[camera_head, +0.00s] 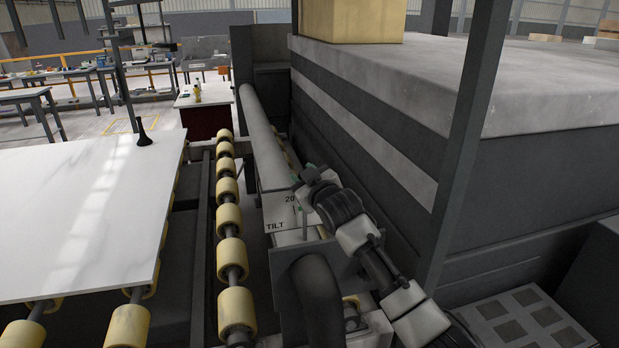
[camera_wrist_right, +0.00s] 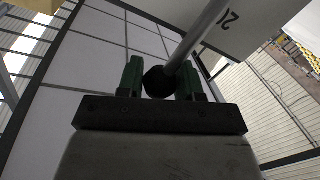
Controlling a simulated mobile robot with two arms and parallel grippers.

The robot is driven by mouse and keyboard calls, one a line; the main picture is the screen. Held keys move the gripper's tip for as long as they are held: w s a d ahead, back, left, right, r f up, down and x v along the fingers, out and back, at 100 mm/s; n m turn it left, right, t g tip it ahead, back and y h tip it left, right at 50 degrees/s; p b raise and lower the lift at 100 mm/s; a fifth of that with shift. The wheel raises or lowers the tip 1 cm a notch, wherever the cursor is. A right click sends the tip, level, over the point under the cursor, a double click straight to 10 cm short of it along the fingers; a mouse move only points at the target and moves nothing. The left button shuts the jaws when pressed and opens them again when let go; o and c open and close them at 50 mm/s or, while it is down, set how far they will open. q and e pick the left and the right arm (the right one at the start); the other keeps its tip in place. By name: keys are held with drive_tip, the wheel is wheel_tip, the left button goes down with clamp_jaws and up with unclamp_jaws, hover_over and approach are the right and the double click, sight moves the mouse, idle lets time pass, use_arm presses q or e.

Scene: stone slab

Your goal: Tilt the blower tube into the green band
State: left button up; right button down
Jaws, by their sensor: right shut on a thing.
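The blower tube (camera_head: 262,140) is a long grey cylinder running away from me beside the rollers. At its near end is a white scale plate (camera_head: 275,211) marked "TILT" with numbers, partly hidden by my right arm. My right gripper (camera_head: 306,184) is at the plate's right side. In the right wrist view its green fingers (camera_wrist_right: 160,82) are shut on a black ball knob (camera_wrist_right: 157,83) at the end of a grey rod (camera_wrist_right: 197,33). I cannot make out the green band or a pointer clearly. My left gripper is not in view.
A white stone slab (camera_head: 80,215) lies on rollers at the left, with a small black cone (camera_head: 143,135) on it. Cream rollers (camera_head: 230,217) line the tube's left side. A large dark machine wall (camera_head: 380,150) stands close on the right, with a dark post (camera_head: 466,150) before it.

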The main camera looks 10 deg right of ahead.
drive_tip(key=c, duration=0.9)
unclamp_jaws()
drive_tip(key=shift+a, duration=0.15)
drive_tip(key=shift+o, duration=0.7)
drive_tip(key=shift+s+d+f+b, duration=0.1)
drive_tip(key=shift+s+d+b, duration=0.15)
drive_tip(key=shift+s, duration=0.3)
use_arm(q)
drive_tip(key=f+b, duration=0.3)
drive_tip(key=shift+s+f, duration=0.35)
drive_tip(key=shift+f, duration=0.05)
use_arm(e)
drive_tip(key=v, duration=0.9)
drive_tip(key=shift+s, duration=0.35)
